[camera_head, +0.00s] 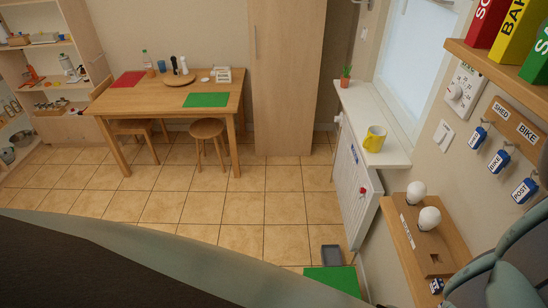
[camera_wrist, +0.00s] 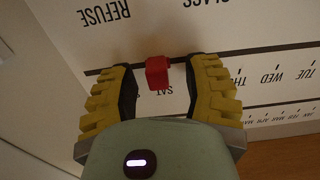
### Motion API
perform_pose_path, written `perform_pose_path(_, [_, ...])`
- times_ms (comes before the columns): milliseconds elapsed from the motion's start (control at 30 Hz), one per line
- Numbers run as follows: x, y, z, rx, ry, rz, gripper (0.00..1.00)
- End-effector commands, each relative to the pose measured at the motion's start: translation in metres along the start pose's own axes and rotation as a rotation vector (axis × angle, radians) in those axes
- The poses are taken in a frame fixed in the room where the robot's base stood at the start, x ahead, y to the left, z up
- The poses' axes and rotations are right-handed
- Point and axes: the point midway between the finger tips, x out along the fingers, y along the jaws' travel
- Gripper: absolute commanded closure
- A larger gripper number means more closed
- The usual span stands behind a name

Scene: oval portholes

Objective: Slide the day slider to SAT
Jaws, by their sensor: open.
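The red day slider (camera_wrist: 158,72) sits on a dark track line of a white board (camera_wrist: 215,30) in the wrist view, where the lettering is upside down. The SAT label (camera_wrist: 166,91) shows right at the slider, just below it in the picture and slightly to the right of its middle. My gripper (camera_wrist: 158,82) is open, with one yellow-and-black finger on each side of the slider. Small gaps show between the fingers and the slider. WED (camera_wrist: 278,76) and TUE (camera_wrist: 304,74) lie to the right; the right finger hides part of the day row. The head view does not show the slider.
A row of small month labels (camera_wrist: 283,118) and a wooden surface (camera_wrist: 285,158) lie at the lower right of the wrist view.

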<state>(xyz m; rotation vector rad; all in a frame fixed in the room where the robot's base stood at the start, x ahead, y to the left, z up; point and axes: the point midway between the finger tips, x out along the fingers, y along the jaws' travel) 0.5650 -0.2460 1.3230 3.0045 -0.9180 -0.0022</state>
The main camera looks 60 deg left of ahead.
Motion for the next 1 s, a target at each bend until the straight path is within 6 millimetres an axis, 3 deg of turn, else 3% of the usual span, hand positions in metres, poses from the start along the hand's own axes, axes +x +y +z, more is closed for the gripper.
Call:
perform_pose_path(600, [-0.068, 0.001, -0.001, 0.001, 0.001, 0.004, 0.52])
perform_pose_path(1000, [-0.071, 0.001, 0.0, 0.0, 0.001, 0.003, 0.52])
